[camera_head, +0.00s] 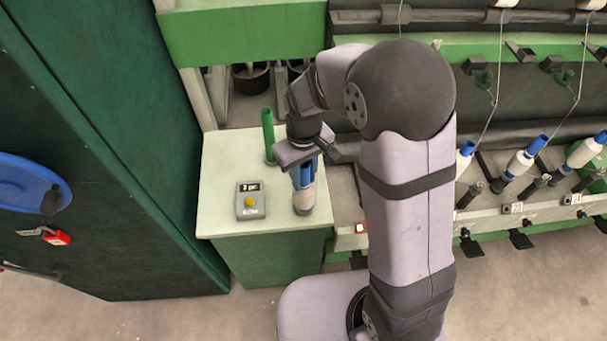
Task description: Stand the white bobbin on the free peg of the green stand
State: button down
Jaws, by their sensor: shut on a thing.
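My gripper (303,164) points down over the right part of a pale-topped green stand (222,200). It is shut on the upper blue part of a bobbin (304,198) with a white lower body. The bobbin looks upright, and its lower end is close to the stand's top near the right edge. I cannot tell whether it touches the top or has a peg inside it. A green upright peg or tube (268,136) stands at the back of the top, left of my gripper. My gripper and arm hide part of the area behind the bobbin.
A small grey box with a display and yellow button (250,201) lies on the stand's top, left of the bobbin. A tall green cabinet (100,150) borders the left. The spinning frame, with several blue-and-white bobbins (521,162), fills the right. The top's front left is clear.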

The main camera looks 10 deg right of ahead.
aim_at(304, 166)
jog(key=c, duration=1.4)
grip_release()
jog(key=shift+r+b, duration=0.8)
jog(key=shift+r, duration=2.9)
jog(key=shift+w, duration=0.15)
jog(key=shift+s+d+f+m, duration=0.1)
jog(key=shift+s+f+m, duration=0.1)
jog(key=shift+f+m, duration=0.3)
jog(key=shift+s+f+m, duration=0.2)
jog(key=shift+f, duration=0.45)
jog(key=shift+s+d+f+m, duration=0.45)
jog(key=shift+s+d+m, duration=0.2)
jog(key=shift+s+d, duration=1.25)
jog(key=shift+s+d+f+m, duration=0.55)
jog(key=shift+s+d, duration=0.7)
jog(key=shift+s, duration=1.25)
jog(key=shift+s+d+f+m, duration=0.4)
jog(key=shift+s+d+m, duration=0.3)
jog(key=shift+s+d, duration=1.2)
